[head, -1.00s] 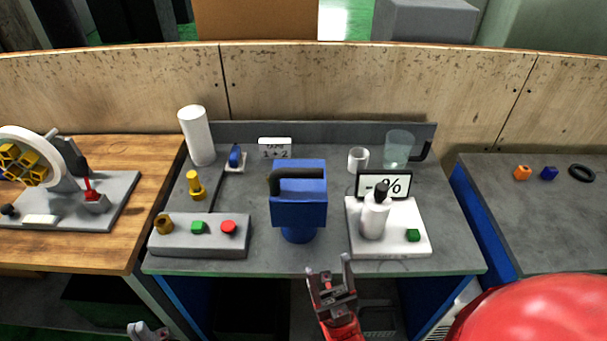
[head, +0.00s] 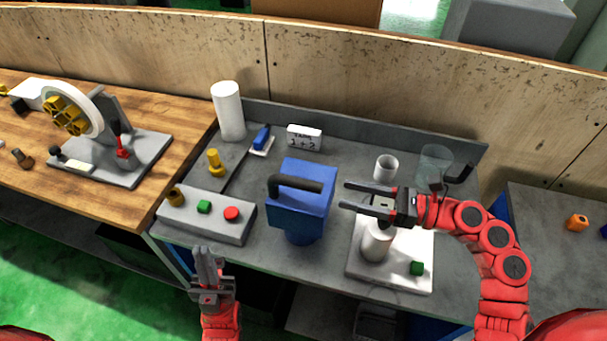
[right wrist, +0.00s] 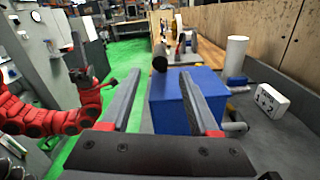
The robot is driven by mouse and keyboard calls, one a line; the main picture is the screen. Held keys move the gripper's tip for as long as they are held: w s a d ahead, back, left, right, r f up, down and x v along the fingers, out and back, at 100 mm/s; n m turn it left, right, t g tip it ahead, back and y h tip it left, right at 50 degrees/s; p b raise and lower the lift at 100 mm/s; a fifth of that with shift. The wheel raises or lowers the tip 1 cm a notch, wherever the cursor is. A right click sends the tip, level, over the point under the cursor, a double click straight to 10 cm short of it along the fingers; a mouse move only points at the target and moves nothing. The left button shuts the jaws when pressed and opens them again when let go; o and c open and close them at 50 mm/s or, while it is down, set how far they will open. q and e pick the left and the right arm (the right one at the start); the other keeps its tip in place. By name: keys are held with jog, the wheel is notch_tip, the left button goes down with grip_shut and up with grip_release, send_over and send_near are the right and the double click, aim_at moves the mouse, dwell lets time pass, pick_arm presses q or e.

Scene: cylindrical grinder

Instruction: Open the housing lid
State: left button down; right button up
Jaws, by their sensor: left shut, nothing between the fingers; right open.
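The blue housing (head: 302,205) stands on the grey bench, with a black bar handle (head: 297,184) on its upper front. My right gripper (head: 347,197) is open, just right of the housing and level with its upper part, its fingers pointing left toward it. In the right wrist view the blue housing (right wrist: 178,108) and the black handle end (right wrist: 160,64) show ahead, between and beyond the open fingers. My left gripper (head: 203,250) is shut and empty in front of the bench's edge, below the button box. I cannot tell whether the fingers touch the housing.
A grey button box (head: 207,216) is left of the housing. A white cylinder (head: 228,111), a white cup (head: 386,168) and a clear beaker (head: 434,166) stand behind.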

aim_at(305, 181)
jog(key=p+x, duration=0.4)
jog(key=x, duration=0.6)
jog(key=shift+a+r, duration=0.15)
jog(key=shift+a, duration=0.15)
jog(key=shift+w+a, duration=0.2)
jog(key=shift+a, duration=0.25)
grip_shut()
dwell(0.4)
